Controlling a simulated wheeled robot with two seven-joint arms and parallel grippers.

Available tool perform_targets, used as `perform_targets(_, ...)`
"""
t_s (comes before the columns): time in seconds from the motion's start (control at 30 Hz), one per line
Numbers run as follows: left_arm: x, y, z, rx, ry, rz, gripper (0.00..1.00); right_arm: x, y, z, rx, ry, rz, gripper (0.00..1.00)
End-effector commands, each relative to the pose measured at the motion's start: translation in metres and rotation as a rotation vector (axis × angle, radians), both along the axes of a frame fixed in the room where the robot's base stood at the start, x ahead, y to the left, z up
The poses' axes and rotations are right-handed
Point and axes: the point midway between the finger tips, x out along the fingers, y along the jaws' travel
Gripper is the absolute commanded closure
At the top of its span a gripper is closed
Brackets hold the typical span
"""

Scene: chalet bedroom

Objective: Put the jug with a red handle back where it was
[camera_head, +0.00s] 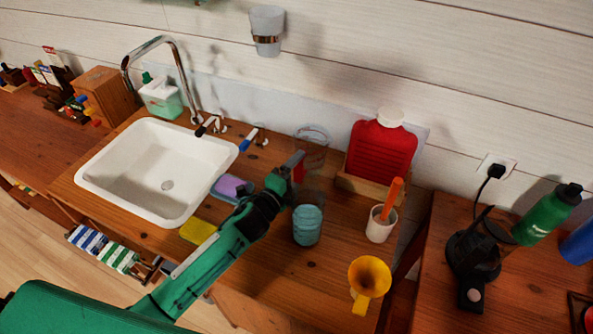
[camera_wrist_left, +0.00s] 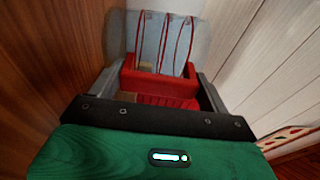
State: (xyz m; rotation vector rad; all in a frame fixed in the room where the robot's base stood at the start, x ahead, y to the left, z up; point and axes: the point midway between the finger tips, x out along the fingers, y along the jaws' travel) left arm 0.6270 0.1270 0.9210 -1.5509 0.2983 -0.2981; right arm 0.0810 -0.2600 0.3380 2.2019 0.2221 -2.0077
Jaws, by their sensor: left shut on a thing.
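The clear jug (camera_head: 313,150) is near the back of the wooden counter, between the sink and the red hot-water bottle. It looks about upright; I cannot tell whether its base touches the counter. Its red handle (camera_wrist_left: 160,86) sits between the two fingers of my left gripper (camera_head: 296,166), which is shut on it. The left wrist view shows the clear jug wall with thin red lines behind the handle. The gripper hides part of the jug in the head view. My right gripper is not in view.
A blue-green cup (camera_head: 307,226) stands just in front of the jug. A red hot-water bottle (camera_head: 381,150) and a white cup (camera_head: 380,225) with an orange stick are to the right. A yellow funnel (camera_head: 368,278) is at the front. The sink (camera_head: 160,168) and sponges (camera_head: 198,231) are left.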

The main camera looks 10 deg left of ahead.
Motion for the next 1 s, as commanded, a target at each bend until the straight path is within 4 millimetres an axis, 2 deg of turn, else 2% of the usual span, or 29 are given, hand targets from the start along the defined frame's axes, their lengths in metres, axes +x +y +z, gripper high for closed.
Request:
perform_targets(0.07,0.000,0.000,-0.003,0.000,-0.001,0.000,0.55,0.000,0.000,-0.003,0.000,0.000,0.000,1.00)
perform_targets(0.1,0.000,0.000,-0.003,0.000,0.000,0.000,0.19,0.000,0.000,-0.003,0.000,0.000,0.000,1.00)
perform_targets(0.2,0.000,0.000,-0.002,0.000,0.000,0.000,0.00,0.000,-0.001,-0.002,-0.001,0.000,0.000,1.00)
perform_targets(0.57,-0.004,0.002,-0.001,0.001,0.002,0.000,0.00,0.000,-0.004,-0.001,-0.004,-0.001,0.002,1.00)
perform_targets(0.67,-0.016,0.007,-0.002,0.002,0.001,0.000,0.00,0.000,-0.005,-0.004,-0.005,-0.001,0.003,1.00)
perform_targets(1.0,-0.078,0.031,-0.002,-0.001,0.002,0.000,0.00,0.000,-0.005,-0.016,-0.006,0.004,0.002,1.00)
